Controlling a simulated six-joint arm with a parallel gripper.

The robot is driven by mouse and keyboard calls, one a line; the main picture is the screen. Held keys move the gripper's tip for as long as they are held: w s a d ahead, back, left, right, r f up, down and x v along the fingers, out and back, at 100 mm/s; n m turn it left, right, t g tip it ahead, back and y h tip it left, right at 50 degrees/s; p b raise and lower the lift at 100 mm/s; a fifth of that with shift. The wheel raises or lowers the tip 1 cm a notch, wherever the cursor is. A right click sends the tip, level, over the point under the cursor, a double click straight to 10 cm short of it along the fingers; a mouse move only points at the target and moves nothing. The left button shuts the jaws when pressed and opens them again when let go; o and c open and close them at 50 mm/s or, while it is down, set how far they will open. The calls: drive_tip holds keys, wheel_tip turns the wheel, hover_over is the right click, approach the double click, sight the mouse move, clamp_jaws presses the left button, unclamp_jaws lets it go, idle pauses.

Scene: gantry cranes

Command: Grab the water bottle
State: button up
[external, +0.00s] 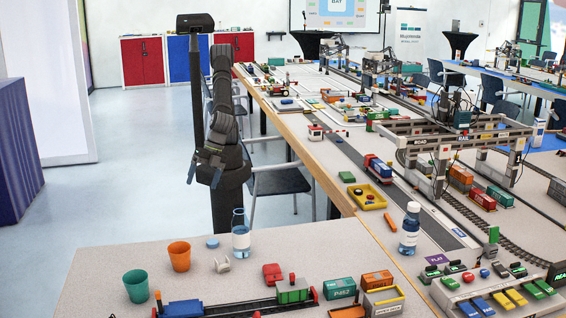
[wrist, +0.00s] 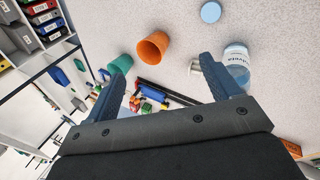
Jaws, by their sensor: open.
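A clear water bottle with a white label (external: 241,238) stands upright on the near table. It also shows in the wrist view (wrist: 237,66), just right of my right finger, which hides part of it. A second bottle with a blue label (external: 410,230) stands on the table at right. My gripper (external: 204,174) is open and empty, raised beyond the far edge of the near table, up and left of the clear bottle. In the wrist view, its two fingers (wrist: 165,62) are spread wide with nothing held between them.
An orange cup (external: 179,256), a teal cup (external: 136,286), a blue cap (external: 212,243) and a small white piece (external: 222,265) lie near the clear bottle. A toy train (external: 292,290) runs along the front. A gantry crane (external: 465,133) stands at right.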

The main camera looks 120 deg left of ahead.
drive_tip(key=w+a+f+n+g+h, duration=0.2)
drive_tip(key=w+a+f+n+h, duration=0.25)
drive_tip(key=a+f+n, duration=0.5)
drive_tip(key=n+t+h, duration=0.4)
drive_tip(key=n, duration=1)
approach(236, 232)
drive_tip(key=shift+m, duration=0.25)
drive_tip(key=x, duration=0.9)
drive_tip(key=shift+s+a+f, duration=0.1)
drive_tip(key=shift+a+f, duration=0.1)
drive_tip(key=shift+f, duration=0.1)
drive_tip(key=c, duration=1.2)
drive_tip(key=shift+r, duration=0.2)
